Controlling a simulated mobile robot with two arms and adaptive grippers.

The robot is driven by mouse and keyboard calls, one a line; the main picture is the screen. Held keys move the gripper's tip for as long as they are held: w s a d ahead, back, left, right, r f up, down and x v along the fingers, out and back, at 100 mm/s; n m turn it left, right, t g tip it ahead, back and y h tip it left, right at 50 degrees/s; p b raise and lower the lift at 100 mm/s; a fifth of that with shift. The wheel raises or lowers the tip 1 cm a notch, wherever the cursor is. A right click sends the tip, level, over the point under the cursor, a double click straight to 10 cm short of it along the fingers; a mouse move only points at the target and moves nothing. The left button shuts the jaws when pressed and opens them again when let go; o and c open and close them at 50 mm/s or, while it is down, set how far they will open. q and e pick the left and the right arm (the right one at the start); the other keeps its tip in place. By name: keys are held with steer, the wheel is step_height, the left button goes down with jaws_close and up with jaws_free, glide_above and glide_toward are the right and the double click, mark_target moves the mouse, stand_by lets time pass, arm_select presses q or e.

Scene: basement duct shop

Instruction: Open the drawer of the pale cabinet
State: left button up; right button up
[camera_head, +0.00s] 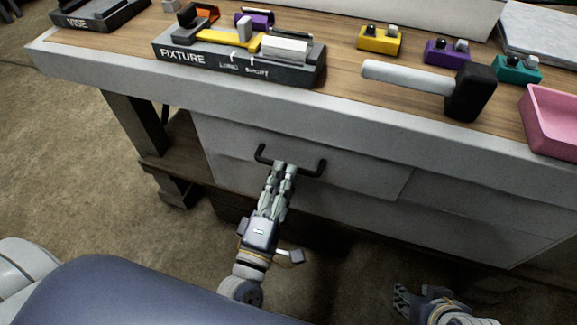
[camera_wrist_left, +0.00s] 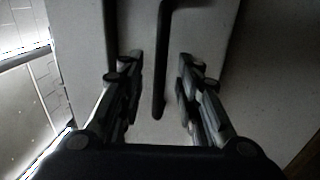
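The pale cabinet (camera_head: 460,215) stands under the workbench. Its drawer front (camera_head: 365,182) looks flush with the cabinet face. A dark bar handle (camera_head: 308,172) runs across the drawer front; the handle also shows in the left wrist view (camera_wrist_left: 161,70). My left gripper (camera_head: 281,166) is at the handle, with its fingertips over the middle of the bar. In the left wrist view, the left gripper's fingers (camera_wrist_left: 160,62) are spread, one on each side of the bar, with gaps visible. My right gripper (camera_head: 402,302) is low at the bottom right, away from the cabinet; its opening is unclear.
The bench edge (camera_head: 130,84) overhangs the drawer. On top are a fixture block (camera_head: 240,72), a vise block (camera_head: 97,14), a hammer (camera_head: 470,92), small coloured blocks and a pink tray (camera_head: 550,135). A wooden lower shelf (camera_head: 185,155) is at left. The floor (camera_head: 60,160) at left is clear.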

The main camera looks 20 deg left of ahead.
arm_select(q)
steer(key=shift+w+r, duration=0.15)
steer(key=shift+w, duration=0.7)
steer(key=shift+w+r, duration=0.15)
steer(key=shift+w, duration=0.65)
arm_select(e)
steer(key=shift+w+a+r, duration=0.1)
steer(key=shift+w+r, duration=0.05)
steer(key=shift+w, duration=0.25)
arm_select(q)
steer(key=shift+d, duration=0.1)
jaws_close()
